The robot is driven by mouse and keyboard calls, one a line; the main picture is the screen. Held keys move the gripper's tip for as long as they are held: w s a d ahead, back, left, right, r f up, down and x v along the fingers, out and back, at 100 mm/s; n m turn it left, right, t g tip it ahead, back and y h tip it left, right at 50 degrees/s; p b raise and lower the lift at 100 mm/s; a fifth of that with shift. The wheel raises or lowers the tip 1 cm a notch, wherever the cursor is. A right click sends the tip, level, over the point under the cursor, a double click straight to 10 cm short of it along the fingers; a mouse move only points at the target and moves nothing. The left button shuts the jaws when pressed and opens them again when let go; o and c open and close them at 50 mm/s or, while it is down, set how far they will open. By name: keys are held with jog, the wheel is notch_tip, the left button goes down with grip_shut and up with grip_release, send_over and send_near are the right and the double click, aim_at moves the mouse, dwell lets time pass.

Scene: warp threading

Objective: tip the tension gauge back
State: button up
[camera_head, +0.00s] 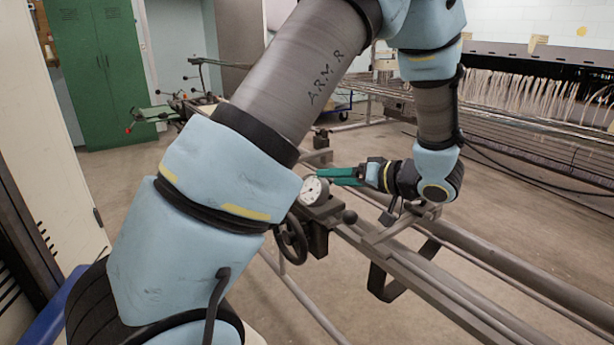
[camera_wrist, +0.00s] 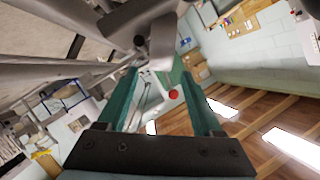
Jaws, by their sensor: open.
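The tension gauge (camera_head: 315,191) has a round white dial and sits on a dark grey mount on the metal rail, near the middle of the head view. My gripper (camera_head: 332,176) reaches in from the right, its teal fingers just beside the dial's upper right edge. In the wrist view my gripper (camera_wrist: 160,72) has its two teal fingers spread apart, with nothing clearly held between them. A grey metal part (camera_wrist: 163,42) shows beyond the fingertips there; I cannot tell whether it belongs to the gauge. Whether a finger touches the gauge cannot be told.
A handwheel (camera_head: 291,240) and a dark knob (camera_head: 349,217) are on the mount below the gauge. Long metal rails (camera_head: 440,270) run to the lower right. A rack of pale threads (camera_head: 535,95) stands at the back right. Open floor lies behind, towards the green cabinet (camera_head: 97,70).

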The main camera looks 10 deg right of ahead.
aim_at(310, 178)
jog(key=x, duration=0.8)
jog(key=shift+w+p, duration=0.1)
jog(key=shift+p, duration=0.3)
grip_shut()
